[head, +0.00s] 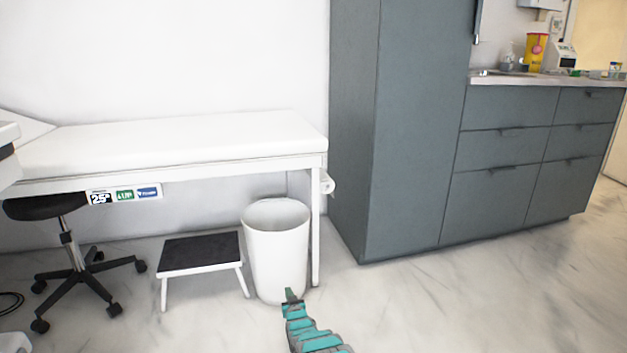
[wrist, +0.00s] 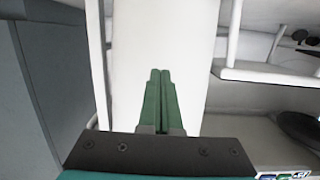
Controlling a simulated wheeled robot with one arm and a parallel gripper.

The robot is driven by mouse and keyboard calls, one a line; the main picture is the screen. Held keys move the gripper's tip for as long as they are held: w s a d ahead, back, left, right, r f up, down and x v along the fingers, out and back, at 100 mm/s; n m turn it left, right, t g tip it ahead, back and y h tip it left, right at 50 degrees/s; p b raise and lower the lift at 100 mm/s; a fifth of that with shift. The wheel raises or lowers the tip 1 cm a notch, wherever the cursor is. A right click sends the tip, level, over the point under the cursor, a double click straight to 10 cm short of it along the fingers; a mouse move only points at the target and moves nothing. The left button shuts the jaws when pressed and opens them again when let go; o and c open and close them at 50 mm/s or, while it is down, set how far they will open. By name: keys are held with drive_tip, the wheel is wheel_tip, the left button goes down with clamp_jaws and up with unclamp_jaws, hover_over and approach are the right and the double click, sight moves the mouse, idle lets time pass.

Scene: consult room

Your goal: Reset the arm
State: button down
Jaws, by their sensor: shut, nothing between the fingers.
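My gripper (head: 290,294) shows at the bottom middle of the head view, on a teal and grey arm that reaches up from the lower edge. In the head view it overlaps the lower part of a white bin (head: 276,245). In the wrist view my gripper (wrist: 160,75) has its two green fingers together, with nothing between them. A pale surface, which looks like the bin (wrist: 157,30), lies beyond the fingertips. I cannot tell the gap between them.
A white exam bed (head: 180,143) stands along the wall, with a step stool (head: 201,252) and a black wheeled stool (head: 70,245) at left. A tall grey cabinet (head: 405,120) and drawers (head: 505,150) stand right. The marble floor (head: 480,295) at lower right is clear.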

drive_tip(key=s+d+r+m+g+h+p, duration=0.1)
drive_tip(key=s+d+r+g, duration=0.25)
drive_tip(key=r, duration=0.75)
drive_tip(key=s+d+r+g+h+p, duration=0.15)
drive_tip(key=s+d+r, duration=0.3)
drive_tip(key=r, duration=0.75)
drive_tip(key=s+d+r+g+p, duration=0.1)
drive_tip(key=s+d+r+g, duration=0.2)
drive_tip(key=s, duration=0.4)
drive_tip(key=s+d+r+g, duration=0.1)
drive_tip(key=s+d+r, duration=0.2)
drive_tip(key=s+r, duration=0.3)
drive_tip(key=s+d+r+g+p, duration=0.1)
drive_tip(key=s+d+r, duration=0.25)
drive_tip(key=s, duration=0.45)
drive_tip(key=s+d+r+g, duration=0.2)
drive_tip(key=s, duration=1.3)
drive_tip(key=s+d+r+m+g+h+p, duration=0.1)
drive_tip(key=s+d+r+g, duration=0.1)
drive_tip(key=s, duration=1.3)
drive_tip(key=s+d+r+g+p, duration=0.1)
drive_tip(key=s+d+r+g, duration=0.2)
drive_tip(key=s, duration=1.2)
drive_tip(key=shift+d+r+m+h, duration=0.35)
drive_tip(key=shift+d+m, duration=0.05)
drive_tip(key=shift+d, duration=0.25)
